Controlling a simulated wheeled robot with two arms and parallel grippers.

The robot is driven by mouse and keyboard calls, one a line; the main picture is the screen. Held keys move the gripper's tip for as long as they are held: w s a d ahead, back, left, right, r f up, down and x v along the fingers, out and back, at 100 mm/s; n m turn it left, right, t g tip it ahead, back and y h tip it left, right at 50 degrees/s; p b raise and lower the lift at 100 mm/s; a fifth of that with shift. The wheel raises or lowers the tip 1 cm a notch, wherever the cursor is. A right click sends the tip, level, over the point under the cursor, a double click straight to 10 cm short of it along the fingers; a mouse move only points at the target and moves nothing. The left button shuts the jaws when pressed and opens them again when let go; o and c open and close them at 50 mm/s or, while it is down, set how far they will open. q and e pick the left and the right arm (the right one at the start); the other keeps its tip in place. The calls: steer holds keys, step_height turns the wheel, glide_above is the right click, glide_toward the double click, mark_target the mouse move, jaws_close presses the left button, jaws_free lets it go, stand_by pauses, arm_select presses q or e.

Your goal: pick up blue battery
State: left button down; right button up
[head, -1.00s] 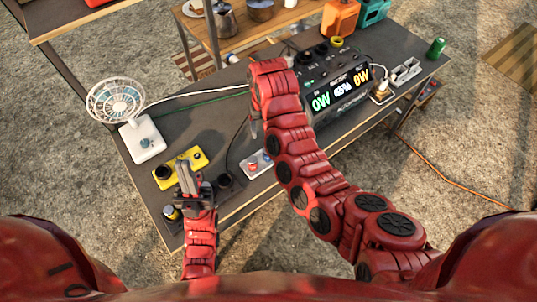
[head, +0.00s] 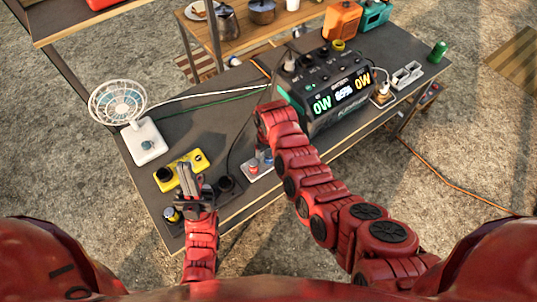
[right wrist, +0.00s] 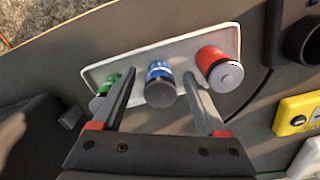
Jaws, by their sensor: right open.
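A white tray (right wrist: 105,72) holds a green battery (right wrist: 108,85), a blue battery (right wrist: 160,85) and a red battery (right wrist: 218,68) in the right wrist view. The blue battery is in the middle. My right gripper (right wrist: 160,74) is open, with one finger on each side of the blue battery; I cannot tell whether they touch it.
A yellow device (head: 182,170), a white fan (head: 118,103) and a yellow cylinder (head: 171,215) are on the left. A large power station (head: 325,95) stands behind the tray. A green can (head: 438,50) is at the far right corner. Cables cross the table.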

mark_target(268, 152)
steer(key=shift+f, duration=0.15)
jaws_close()
stand_by(0.4)
steer(key=shift+w+a+r, duration=0.1)
steer(key=shift+r, duration=0.6)
step_height(268, 152, up, 5)
steer(key=shift+r+b, duration=0.1)
steer(key=shift+b, duration=1.15)
step_height(268, 152, up, 4)
steer(key=shift+f+p, duration=0.2)
steer(key=shift+p, duration=0.6)
